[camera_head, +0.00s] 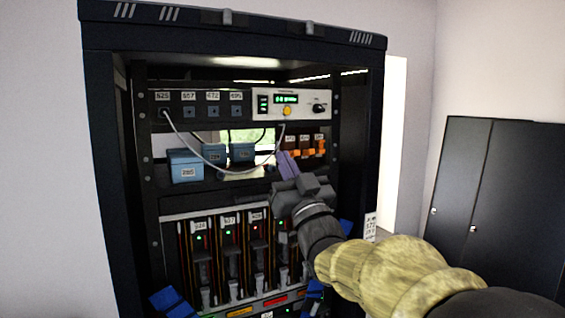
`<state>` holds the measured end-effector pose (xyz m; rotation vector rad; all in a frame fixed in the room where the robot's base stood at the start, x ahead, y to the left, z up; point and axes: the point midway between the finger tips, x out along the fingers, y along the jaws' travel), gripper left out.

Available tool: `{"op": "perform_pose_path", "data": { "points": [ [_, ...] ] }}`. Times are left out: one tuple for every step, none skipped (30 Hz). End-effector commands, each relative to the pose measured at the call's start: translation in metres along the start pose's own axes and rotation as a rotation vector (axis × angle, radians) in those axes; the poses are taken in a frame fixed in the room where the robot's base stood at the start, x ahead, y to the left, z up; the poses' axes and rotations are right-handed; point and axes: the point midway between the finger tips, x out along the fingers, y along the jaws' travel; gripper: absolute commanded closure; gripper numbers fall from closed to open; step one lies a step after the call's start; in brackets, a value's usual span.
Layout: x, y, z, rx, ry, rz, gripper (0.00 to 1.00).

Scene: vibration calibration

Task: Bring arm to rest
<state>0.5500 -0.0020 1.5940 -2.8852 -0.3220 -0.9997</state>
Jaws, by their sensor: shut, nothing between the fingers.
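My arm reaches in from the lower right toward a black equipment rack. My gripper (290,166) is in front of the rack's middle, near the shelf with the blue boxes. Its fingers point up and left, and they look closed with nothing held between them. A white cable (196,152) hangs in a loop from the left port of the top panel across to the panel's middle, passing close to the fingertips. I cannot tell whether the fingers touch the cable. My gripper and wrist hide part of the lower modules.
The rack (110,170) frames blue boxes (186,167), a control unit (288,104) with a green display, orange switches (307,149) and slotted modules (230,255) with lights below. Blue pieces (172,301) show at the lower left. A dark cabinet (500,200) stands at right.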

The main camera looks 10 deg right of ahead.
Motion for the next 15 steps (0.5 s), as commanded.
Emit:
{"op": "perform_pose_path", "data": {
  "points": [
    [0.000, 0.002, -0.001, -0.002, 0.000, 0.003, 1.00],
    [0.000, 0.003, -0.001, -0.003, 0.000, 0.004, 1.00],
    [0.000, 0.003, -0.001, -0.003, 0.000, 0.004, 1.00],
    [0.000, 0.003, -0.001, -0.003, 0.000, 0.005, 1.00],
    [0.000, 0.003, -0.001, -0.003, 0.000, 0.004, 1.00],
    [0.000, 0.003, 0.000, -0.003, -0.003, 0.005, 1.00],
    [-0.001, 0.003, 0.002, -0.003, -0.008, 0.007, 1.00],
    [-0.001, 0.004, 0.004, -0.002, -0.018, 0.011, 1.00],
    [-0.003, 0.004, 0.010, -0.001, -0.039, 0.018, 1.00],
    [-0.005, 0.005, 0.016, 0.000, -0.062, 0.026, 1.00],
    [-0.007, 0.006, 0.023, 0.000, -0.091, 0.037, 1.00],
    [-0.012, 0.008, 0.036, 0.000, -0.140, 0.056, 1.00],
    [-0.018, 0.010, 0.048, 0.000, -0.186, 0.071, 1.00],
    [-0.023, 0.011, 0.060, 0.001, -0.236, 0.087, 1.00],
    [-0.034, 0.013, 0.079, 0.001, -0.312, 0.111, 1.00]
  ]
}}
